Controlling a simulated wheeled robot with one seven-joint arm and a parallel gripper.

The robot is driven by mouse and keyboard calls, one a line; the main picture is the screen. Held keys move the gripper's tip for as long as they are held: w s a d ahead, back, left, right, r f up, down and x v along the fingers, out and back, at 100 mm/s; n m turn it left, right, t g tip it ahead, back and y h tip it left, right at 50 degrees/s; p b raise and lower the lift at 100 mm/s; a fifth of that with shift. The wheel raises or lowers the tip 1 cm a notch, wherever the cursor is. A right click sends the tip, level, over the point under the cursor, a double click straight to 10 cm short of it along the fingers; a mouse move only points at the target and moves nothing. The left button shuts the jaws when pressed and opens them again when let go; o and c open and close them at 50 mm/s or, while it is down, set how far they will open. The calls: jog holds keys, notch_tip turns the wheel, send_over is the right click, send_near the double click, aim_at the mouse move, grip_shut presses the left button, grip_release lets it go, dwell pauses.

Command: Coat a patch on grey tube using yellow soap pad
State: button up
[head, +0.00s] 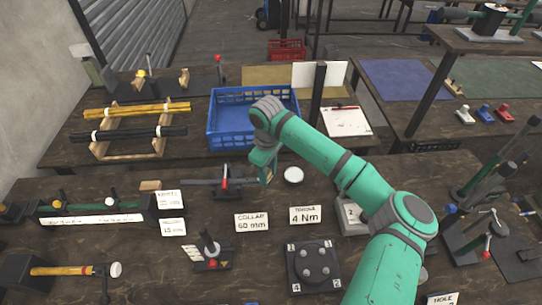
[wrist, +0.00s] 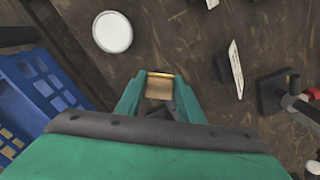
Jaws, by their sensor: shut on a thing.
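My gripper (head: 266,175) points down over the front workbench, at the right end of a dark grey tube (head: 198,183). In the wrist view my gripper (wrist: 160,88) is shut on a small yellow-tan pad (wrist: 159,87), which shows between the fingertips. In the head view the pad is mostly hidden by the fingers. I cannot tell whether the pad touches the tube.
A round white-topped tin (head: 293,174) stands right of my gripper; it also shows in the wrist view (wrist: 113,32). A blue crate (head: 228,141) is behind.

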jog(key=shift+w+r, duration=0.1)
jog(key=shift+r, duration=4.15)
jog(key=shift+d, duration=0.1)
